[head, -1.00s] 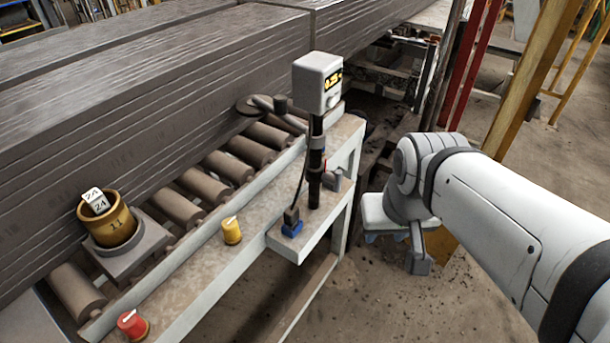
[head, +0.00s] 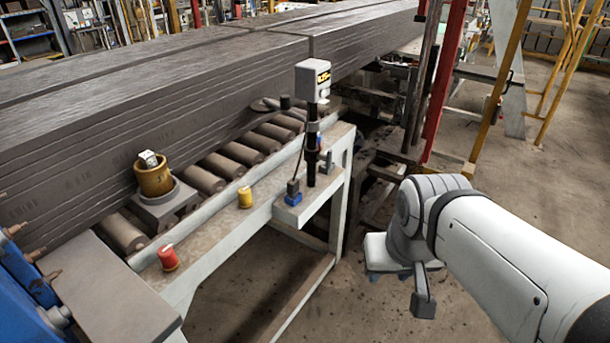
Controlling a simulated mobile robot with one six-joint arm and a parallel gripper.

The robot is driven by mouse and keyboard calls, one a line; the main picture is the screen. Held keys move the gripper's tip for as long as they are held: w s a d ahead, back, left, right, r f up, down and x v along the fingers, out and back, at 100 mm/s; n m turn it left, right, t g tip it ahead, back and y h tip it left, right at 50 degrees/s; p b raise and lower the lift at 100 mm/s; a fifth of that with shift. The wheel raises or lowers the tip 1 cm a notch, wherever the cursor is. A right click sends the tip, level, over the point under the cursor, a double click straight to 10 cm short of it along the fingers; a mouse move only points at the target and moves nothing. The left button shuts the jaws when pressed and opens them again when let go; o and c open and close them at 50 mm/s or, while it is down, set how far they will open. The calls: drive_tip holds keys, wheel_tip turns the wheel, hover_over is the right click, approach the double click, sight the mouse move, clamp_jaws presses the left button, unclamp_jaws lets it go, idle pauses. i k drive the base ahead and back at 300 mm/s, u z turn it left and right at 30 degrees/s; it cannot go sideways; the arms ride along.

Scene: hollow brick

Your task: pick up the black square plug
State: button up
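The black square plug (head: 292,186) sits upright in a small blue socket (head: 293,199) on the side shelf of the rail. My gripper (head: 388,271) hangs low at the end of my arm, to the right of the shelf and well apart from the plug. Its fingers are mostly hidden behind my wrist, so I cannot tell whether they are open.
A yellow knob (head: 245,197) and a red knob (head: 168,257) stand on the rail (head: 215,232) left of the plug. A brown pot (head: 154,178) holding a white cube stands behind. The black post rises close right of the plug. Open floor (head: 480,150) lies right.

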sight(292, 187)
drive_tip(key=u, duration=0.2)
drive_tip(key=i, duration=0.85)
drive_tip(key=z, duration=0.1)
